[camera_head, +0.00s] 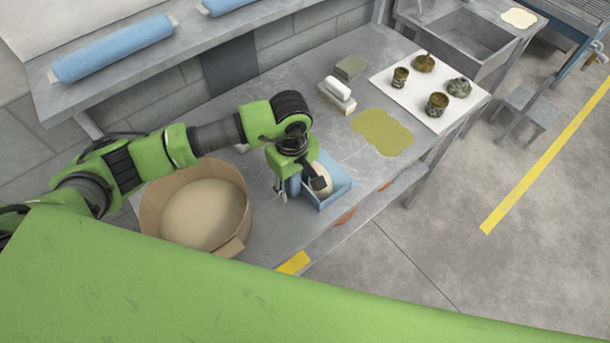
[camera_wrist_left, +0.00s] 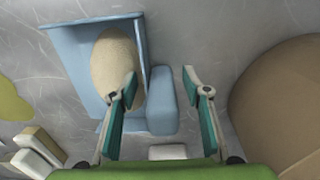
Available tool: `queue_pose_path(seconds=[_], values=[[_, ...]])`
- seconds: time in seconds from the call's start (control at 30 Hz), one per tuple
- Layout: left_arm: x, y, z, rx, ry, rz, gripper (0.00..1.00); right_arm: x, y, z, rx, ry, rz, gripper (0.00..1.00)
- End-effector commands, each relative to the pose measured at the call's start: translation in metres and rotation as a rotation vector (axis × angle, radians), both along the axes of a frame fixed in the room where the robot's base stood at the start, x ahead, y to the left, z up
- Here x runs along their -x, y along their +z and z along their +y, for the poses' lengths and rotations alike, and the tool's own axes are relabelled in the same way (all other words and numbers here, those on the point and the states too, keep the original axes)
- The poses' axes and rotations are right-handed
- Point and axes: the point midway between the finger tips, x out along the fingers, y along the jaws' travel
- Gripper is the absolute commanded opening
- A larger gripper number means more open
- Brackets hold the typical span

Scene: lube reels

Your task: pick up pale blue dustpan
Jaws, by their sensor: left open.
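The pale blue dustpan (camera_head: 341,183) lies on the grey metal bench, beside the cardboard drum. A beige oval object (camera_wrist_left: 113,58) rests in its pan. In the left wrist view the dustpan (camera_wrist_left: 66,62) is at the upper left, with its thick rounded blue handle (camera_wrist_left: 161,103) toward the middle. My left gripper (camera_head: 299,188) is over the dustpan, pointing down. Its green-padded fingers (camera_wrist_left: 160,76) are apart, one on each side of the handle in the picture; one finger overlaps the pan and the oval object. I cannot tell whether they touch. My right gripper is not in view.
An open round cardboard container (camera_head: 243,205) stands close left of the dustpan. An olive-green patch (camera_head: 384,132), white and grey blocks (camera_head: 338,95) and a white board (camera_head: 402,102) with dark pots lie further along the bench. A shelf with blue rolls (camera_head: 112,48) runs behind.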

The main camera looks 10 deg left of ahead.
Motion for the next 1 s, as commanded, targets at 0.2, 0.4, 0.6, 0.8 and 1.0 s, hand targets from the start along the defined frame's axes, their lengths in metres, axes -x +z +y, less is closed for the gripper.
queue_pose_path(seconds=[0.2, 0.4, 0.6, 0.8, 1.0], values=[[0.000, 0.000, 0.000, 0.000, 0.000, 0.000, 0.00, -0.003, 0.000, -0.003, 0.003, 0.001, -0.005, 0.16], [0.000, 0.001, 0.000, 0.001, 0.000, -0.001, 0.00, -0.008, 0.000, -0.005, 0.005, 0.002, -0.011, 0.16], [-0.002, 0.008, 0.000, 0.001, -0.001, -0.004, 0.00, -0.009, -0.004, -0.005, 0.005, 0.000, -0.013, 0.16], [-0.003, 0.043, 0.000, 0.003, -0.001, -0.008, 0.00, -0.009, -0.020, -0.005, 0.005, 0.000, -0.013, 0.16], [-0.002, 0.081, 0.000, 0.001, -0.001, -0.007, 0.00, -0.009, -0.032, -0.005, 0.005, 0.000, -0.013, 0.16]])
